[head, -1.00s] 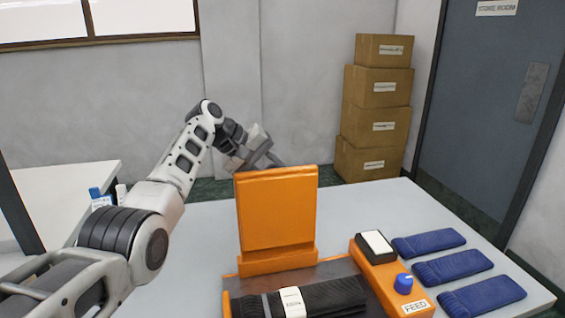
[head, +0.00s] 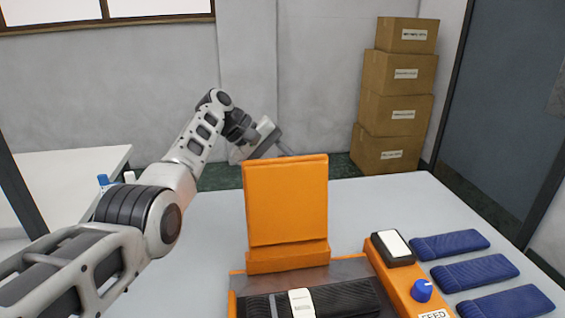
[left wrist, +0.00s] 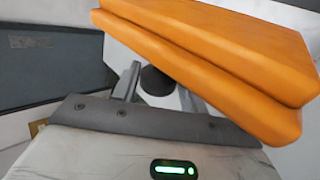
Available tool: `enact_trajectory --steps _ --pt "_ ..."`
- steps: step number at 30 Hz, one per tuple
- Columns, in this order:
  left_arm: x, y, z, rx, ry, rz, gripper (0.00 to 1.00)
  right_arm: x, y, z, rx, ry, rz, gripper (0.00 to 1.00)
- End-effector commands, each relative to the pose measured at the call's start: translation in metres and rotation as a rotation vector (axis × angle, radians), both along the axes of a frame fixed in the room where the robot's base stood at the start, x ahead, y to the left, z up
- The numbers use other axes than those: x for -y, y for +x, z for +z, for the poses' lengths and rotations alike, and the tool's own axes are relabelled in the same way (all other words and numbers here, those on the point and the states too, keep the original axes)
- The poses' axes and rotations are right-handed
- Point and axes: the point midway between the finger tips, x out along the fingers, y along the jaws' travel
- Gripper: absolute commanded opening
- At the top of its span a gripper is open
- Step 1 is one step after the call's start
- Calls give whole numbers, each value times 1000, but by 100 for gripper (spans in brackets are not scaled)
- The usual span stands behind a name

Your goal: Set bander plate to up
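The orange bander plate (head: 286,202) stands upright at the back of the orange bander in the head view. A dark sock with a white band (head: 302,303) lies on the bander's bed in front of it. My left gripper (head: 284,150) is behind the plate's top edge, its lower part hidden by the plate. In the left wrist view the plate (left wrist: 215,60) fills the upper right, very close to the gripper and covering part of its finger area. I cannot tell whether they touch. One grey finger (left wrist: 127,80) shows; the finger gap is unclear. My right gripper is out of view.
Right of the plate are a black-and-white switch (head: 394,246), a blue knob (head: 422,290) and a FEED label (head: 436,315). Several folded blue socks (head: 475,271) lie farther right. Cardboard boxes (head: 397,110) are stacked behind the grey table (head: 360,202).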

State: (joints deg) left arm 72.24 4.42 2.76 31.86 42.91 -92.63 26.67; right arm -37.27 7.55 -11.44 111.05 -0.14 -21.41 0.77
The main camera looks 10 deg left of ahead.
Motion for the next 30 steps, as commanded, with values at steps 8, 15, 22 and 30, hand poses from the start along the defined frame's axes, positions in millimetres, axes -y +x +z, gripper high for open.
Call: enact_trajectory --steps 8,15,22,30 --pt "0 1 1 4 0 1 54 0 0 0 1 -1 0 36" --pt "-13 -2 14 9 -1 4 54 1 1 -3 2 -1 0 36" --pt "-50 -13 51 9 0 5 54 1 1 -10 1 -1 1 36" --pt "-91 -26 93 5 -1 3 54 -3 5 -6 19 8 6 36"
